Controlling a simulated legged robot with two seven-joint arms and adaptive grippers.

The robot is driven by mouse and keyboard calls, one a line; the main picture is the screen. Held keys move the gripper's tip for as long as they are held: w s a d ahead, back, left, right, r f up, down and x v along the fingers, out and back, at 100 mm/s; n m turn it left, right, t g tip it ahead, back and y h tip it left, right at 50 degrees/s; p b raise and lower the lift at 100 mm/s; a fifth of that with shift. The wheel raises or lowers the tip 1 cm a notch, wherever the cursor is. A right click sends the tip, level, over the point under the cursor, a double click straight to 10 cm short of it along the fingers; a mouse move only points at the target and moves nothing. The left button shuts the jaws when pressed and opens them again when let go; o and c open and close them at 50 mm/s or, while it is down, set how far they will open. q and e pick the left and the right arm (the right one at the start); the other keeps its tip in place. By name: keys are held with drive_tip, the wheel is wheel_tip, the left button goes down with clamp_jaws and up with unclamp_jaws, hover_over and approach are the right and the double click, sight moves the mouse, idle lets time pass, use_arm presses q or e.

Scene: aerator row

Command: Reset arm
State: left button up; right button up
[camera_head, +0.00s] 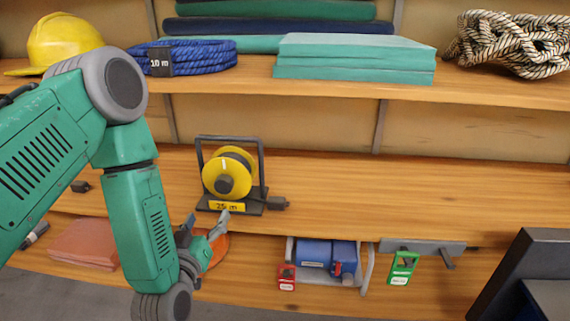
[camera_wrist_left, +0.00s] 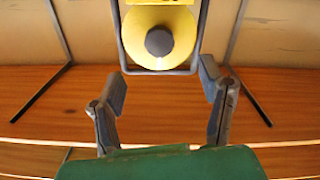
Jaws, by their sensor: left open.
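My left arm comes in from the left in the head view, and its left gripper (camera_head: 205,232) is just in front of the middle shelf's front edge, below and left of the yellow cable reel. In the left wrist view the left gripper (camera_wrist_left: 165,100) has its two fingers spread wide with nothing between them. The yellow cable reel (camera_head: 236,160) stands in its dark frame on the middle shelf, labelled 25 m. It also shows beyond the fingertips in the left wrist view (camera_wrist_left: 180,22). My right gripper is not in view.
The upper shelf (camera_head: 350,92) holds a yellow helmet (camera_head: 62,40), blue rope (camera_head: 205,55), teal mats (camera_head: 352,60) and striped rope (camera_head: 512,42). Below are a blue toolbox (camera_head: 314,254), red tag (camera_head: 287,278) and green tag (camera_head: 402,268). The middle shelf's right half is clear.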

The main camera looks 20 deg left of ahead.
use_arm(q)
drive_tip(key=s+d+f+m+g+h, duration=0.2)
drive_tip(key=s+d+f+g+h, duration=0.15)
drive_tip(key=f, duration=0.55)
drive_tip(key=s+d+f+m+g, duration=0.1)
drive_tip(key=s+f+g, duration=0.5)
drive_tip(key=s, duration=0.6)
drive_tip(key=s+d+f+m+g, duration=0.2)
drive_tip(key=s+f+g, duration=0.4)
drive_tip(key=s, duration=0.6)
drive_tip(key=shift+f+m+g, duration=0.25)
drive_tip(key=shift+m+g, duration=0.15)
drive_tip(key=shift+g, duration=0.25)
